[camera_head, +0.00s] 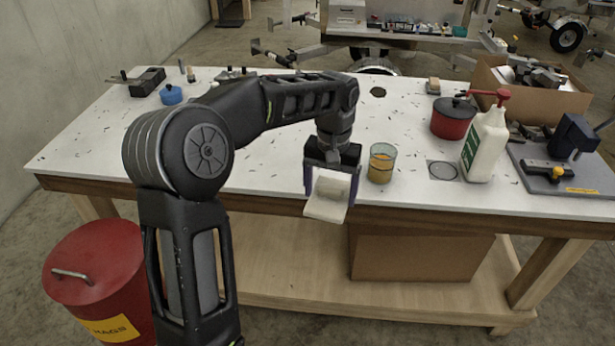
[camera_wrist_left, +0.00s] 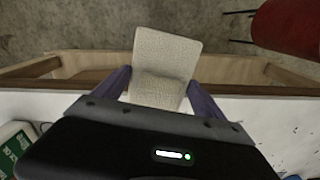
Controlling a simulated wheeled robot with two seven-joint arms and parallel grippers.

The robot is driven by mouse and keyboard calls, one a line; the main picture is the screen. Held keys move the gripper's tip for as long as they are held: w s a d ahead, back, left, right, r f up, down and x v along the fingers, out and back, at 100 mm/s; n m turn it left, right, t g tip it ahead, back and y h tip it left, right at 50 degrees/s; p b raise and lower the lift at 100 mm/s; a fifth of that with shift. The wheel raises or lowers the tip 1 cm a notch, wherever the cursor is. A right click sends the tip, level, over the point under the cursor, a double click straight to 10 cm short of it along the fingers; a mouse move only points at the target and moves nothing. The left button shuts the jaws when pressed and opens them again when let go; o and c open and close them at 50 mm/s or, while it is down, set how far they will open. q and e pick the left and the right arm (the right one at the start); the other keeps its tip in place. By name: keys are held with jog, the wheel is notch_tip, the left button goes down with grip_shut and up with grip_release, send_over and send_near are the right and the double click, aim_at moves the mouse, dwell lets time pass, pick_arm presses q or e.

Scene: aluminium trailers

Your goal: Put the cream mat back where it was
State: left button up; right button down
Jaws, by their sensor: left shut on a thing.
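The cream mat (camera_head: 327,207) hangs folded from my left gripper (camera_head: 329,184) at the table's front edge. My left gripper is shut on the mat, which sits between its two fingers. In the left wrist view the mat (camera_wrist_left: 165,55) shows as a textured cream piece with a fold across it, between the purple-grey fingers of the gripper (camera_wrist_left: 160,90). Its lower part reaches out beyond the table edge, over the floor side. My right gripper is in neither view.
A glass of amber liquid (camera_head: 381,163) stands close right of the gripper. Further right are a dark round ring on a grey square (camera_head: 443,171), a white pump bottle (camera_head: 485,145), a red pot (camera_head: 453,118) and a grey board (camera_head: 565,175). A red bin (camera_head: 95,265) stands front left.

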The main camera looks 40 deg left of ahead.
pick_arm(q)
jog(key=w+d+f+m, duration=0.1)
jog(key=d+f+m, duration=0.2)
jog(key=d, duration=0.9)
notch_tip(320, 180, down, 4)
jog(key=shift+w+d+r+m, duration=0.25)
jog(key=shift+w+d+m, duration=0.05)
jog(key=shift+w+d, duration=0.1)
jog(key=shift+d, duration=0.1)
